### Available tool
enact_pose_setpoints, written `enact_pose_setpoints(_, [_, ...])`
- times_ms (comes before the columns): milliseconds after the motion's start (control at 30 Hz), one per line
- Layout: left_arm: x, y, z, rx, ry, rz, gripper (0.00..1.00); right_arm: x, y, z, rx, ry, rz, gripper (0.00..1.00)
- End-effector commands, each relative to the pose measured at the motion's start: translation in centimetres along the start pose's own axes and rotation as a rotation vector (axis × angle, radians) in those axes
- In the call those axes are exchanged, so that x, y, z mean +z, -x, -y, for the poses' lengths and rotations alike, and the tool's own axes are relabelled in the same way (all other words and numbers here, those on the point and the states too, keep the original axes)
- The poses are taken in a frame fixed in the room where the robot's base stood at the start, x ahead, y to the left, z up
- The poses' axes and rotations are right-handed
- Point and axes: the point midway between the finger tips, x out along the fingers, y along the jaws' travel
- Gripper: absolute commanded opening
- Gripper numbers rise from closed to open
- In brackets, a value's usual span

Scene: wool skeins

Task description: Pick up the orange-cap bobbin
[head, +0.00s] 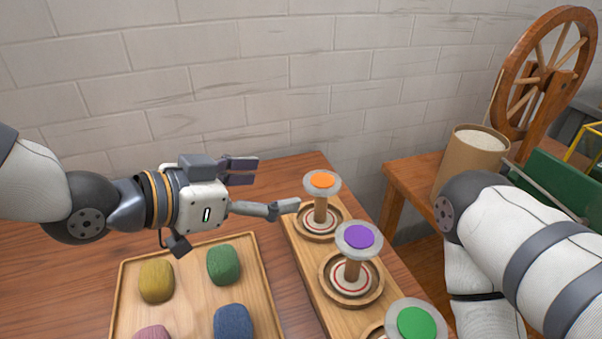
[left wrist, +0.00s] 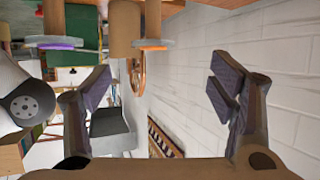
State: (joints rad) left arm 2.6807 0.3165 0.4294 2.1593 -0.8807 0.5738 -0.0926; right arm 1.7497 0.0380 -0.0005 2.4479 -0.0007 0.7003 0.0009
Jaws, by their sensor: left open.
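The orange-cap bobbin (head: 322,181) stands upright in the far round holder of the wooden rack (head: 306,262), with a grey flange and a brown stem. My left gripper (head: 264,189) is open and empty, just left of this bobbin. Its lower finger reaches close to the stem; I cannot tell whether they touch. In the left wrist view, the orange-cap bobbin (left wrist: 152,44) hangs upside down at the top, between and beyond the spread fingers (left wrist: 160,90). My right arm shows at the right of the head view, but its gripper is out of view.
A purple-cap bobbin (head: 359,238) and a green-cap bobbin (head: 416,323) stand nearer on the same rack. A wooden tray (head: 188,251) with several wool skeins lies left. A spinning wheel (head: 540,80) and a brown container (head: 472,160) stand right. A brick wall is behind.

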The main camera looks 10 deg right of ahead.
Motion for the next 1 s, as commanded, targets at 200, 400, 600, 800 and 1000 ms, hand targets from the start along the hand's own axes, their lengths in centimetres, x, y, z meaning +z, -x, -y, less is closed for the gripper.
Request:
enact_pose_setpoints(200, [0.3,-4.0,-0.1,0.004,0.0,0.003,0.77,0.7,-0.9,-0.1,0.002,0.0,0.03,0.4])
enact_pose_setpoints(400, [0.1,-7.0,-0.1,0.003,-0.001,0.002,0.77,0.9,-1.4,-0.1,0.002,0.0,0.04,0.4])
enact_pose_setpoints(600, [-0.3,-10.7,-0.3,0.003,-0.002,0.0,0.77,1.0,-1.7,-0.1,0.002,0.0,0.048,0.4])
enact_pose_setpoints(800, [-0.5,-12.2,-0.3,0.001,-0.001,0.0,0.77,1.1,-1.9,-0.1,0.003,0.001,0.053,0.4])
enact_pose_setpoints(1000, [-0.6,-12.1,-0.3,0.001,-0.002,-0.001,0.63,1.1,-1.9,-0.1,0.003,0.001,0.052,0.4])
